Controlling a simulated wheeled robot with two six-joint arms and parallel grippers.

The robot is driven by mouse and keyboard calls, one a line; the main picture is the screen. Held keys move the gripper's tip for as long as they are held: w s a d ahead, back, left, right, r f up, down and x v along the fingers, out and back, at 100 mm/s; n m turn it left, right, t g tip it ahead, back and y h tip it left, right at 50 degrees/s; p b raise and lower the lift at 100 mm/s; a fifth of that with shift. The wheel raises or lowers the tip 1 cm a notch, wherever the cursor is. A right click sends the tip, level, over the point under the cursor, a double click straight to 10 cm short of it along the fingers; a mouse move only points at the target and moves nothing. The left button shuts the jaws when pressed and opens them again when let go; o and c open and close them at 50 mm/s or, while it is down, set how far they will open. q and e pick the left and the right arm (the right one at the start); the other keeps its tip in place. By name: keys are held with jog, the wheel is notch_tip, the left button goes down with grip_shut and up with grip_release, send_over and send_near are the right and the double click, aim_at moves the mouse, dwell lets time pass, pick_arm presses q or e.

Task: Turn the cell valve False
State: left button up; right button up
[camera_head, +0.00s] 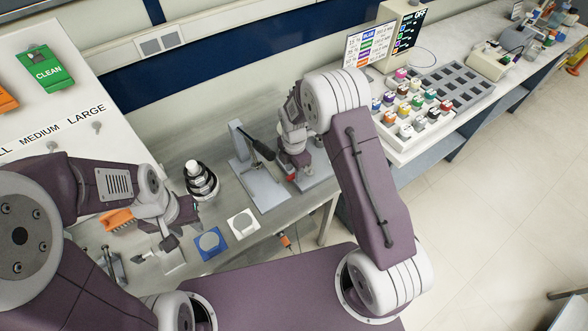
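No part here is labelled as the cell valve, and I cannot tell for sure which one it is. A grey metal stand (262,186) with a black lever sits on the bench in the middle. Just right of it, my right gripper (298,168) points down at a small fixture on a grey base plate (318,172). Something red shows at its fingers, and the arm hides part of the fixture. My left gripper (172,238) is over the bench at the left, apart from the stand. Its finger gap is too small to read.
A blue-framed pad (210,243) and a white pad (243,224) lie near the bench's front edge. A black-and-white ringed stack (201,180) stands behind them. A tray of colored vials (418,112) and a screen reading OFF (408,32) are at the right.

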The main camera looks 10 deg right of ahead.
jog(key=shift+s+f, duration=0.1)
jog(key=shift+f, duration=0.35)
jog(key=shift+w, duration=0.2)
grip_shut()
jog(key=shift+w+r, duration=0.1)
dwell(0.8)
